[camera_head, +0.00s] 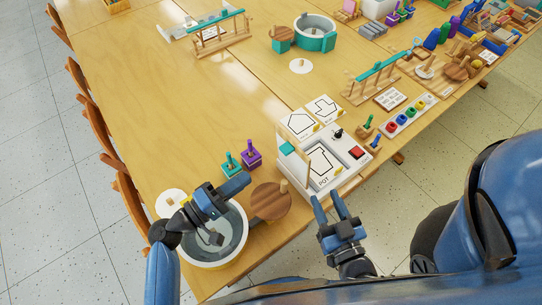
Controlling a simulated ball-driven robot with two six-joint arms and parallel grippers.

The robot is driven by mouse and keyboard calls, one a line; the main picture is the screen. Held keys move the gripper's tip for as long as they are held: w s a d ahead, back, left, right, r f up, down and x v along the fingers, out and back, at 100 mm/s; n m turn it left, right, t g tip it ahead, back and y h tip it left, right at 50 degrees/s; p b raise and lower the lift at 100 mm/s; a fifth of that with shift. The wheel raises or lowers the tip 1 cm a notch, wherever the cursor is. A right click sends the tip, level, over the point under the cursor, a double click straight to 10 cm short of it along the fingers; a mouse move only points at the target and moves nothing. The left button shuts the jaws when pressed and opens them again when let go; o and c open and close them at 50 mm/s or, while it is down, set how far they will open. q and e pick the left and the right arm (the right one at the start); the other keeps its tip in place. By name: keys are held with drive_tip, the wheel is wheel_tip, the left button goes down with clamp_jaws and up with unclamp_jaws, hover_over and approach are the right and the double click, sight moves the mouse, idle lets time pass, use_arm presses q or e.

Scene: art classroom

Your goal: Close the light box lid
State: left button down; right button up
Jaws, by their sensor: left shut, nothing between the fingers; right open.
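The white light box (353,168) sits near the front edge of the table, with a line drawing marked POT on its top, a red button and a black knob. My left gripper (244,180) is shut and empty, left of the lid, above the table beside the basin. My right gripper (328,203) is open and empty, just in front of the light box's near edge. I cannot tell whether its fingertips touch the box.
A water basin (240,222) and a round wooden board (270,203) lie left of the box. Teal (231,163) and purple (251,156) pieces stand behind. The table's left middle is clear.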

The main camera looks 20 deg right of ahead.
sight(282, 152)
use_arm(q)
drive_tip(key=p+x, duration=0.2)
drive_tip(key=x, duration=0.7)
drive_tip(key=shift+d, duration=0.35)
drive_tip(key=shift+r, duration=0.1)
